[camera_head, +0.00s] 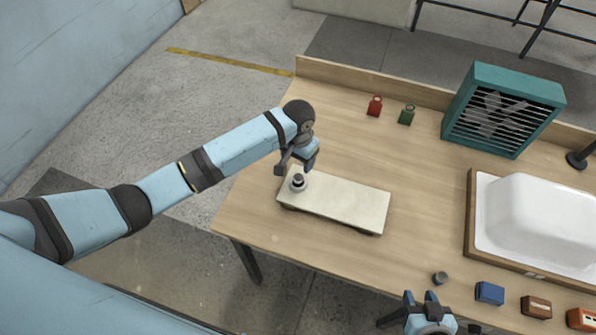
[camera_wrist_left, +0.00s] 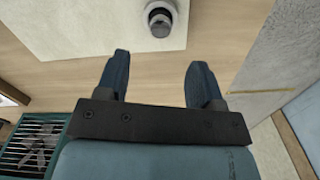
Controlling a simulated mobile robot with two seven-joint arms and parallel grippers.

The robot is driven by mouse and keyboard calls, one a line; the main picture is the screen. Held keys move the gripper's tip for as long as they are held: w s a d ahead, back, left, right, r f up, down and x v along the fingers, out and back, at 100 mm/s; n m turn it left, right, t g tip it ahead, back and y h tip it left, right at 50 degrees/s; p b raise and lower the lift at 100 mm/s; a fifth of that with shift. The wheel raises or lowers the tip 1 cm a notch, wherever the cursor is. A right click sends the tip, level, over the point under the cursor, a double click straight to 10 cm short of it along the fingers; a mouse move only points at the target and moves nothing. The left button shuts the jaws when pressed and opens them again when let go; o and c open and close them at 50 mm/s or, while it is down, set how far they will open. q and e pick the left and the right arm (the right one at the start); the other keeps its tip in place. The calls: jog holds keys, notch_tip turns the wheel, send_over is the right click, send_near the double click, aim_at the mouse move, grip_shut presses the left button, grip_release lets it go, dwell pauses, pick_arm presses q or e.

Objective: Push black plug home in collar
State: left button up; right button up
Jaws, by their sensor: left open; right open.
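The black plug (camera_head: 298,178) stands in a pale collar (camera_head: 299,187) near the left end of a cream board (camera_head: 345,201). In the left wrist view the dark plug (camera_wrist_left: 160,22) sits inside the light ring of the collar (camera_wrist_left: 150,8); I cannot tell how deep it sits. My left gripper (camera_head: 295,168) is open and empty, close behind the plug in the head view. In the left wrist view its fingertips (camera_wrist_left: 158,62) are apart, with the plug beyond them and between their lines. My right gripper (camera_head: 428,297) is open and empty at the table's front edge.
A white tub shell (camera_head: 545,220) lies at the right. The middle tabletop is clear.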

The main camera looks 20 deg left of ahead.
pick_arm(q)
jog(key=shift+r, duration=2.1)
jog(key=s+d+f+t+h, duration=0.4)
jog(key=s+f, duration=0.6)
jog(key=s+a+t, duration=0.1)
jog(key=s, duration=0.1)
jog(key=s+f+t, duration=0.1)
jog(key=s, duration=0.1)
jog(key=s+a+t, duration=0.1)
jog(key=s, duration=0.2)
jog(key=shift+s+a+f+n+t, duration=0.1)
jog(key=shift+a+f+n+t, duration=0.1)
jog(key=shift+a+n+t, duration=0.15)
jog(key=s+a+r+t+y, duration=0.1)
jog(key=s+a+t, duration=0.2)
jog(key=s+a, duration=0.2)
jog(key=s, duration=0.2)
jog(key=shift+s+r, duration=0.2)
jog(key=shift+s, duration=0.1)
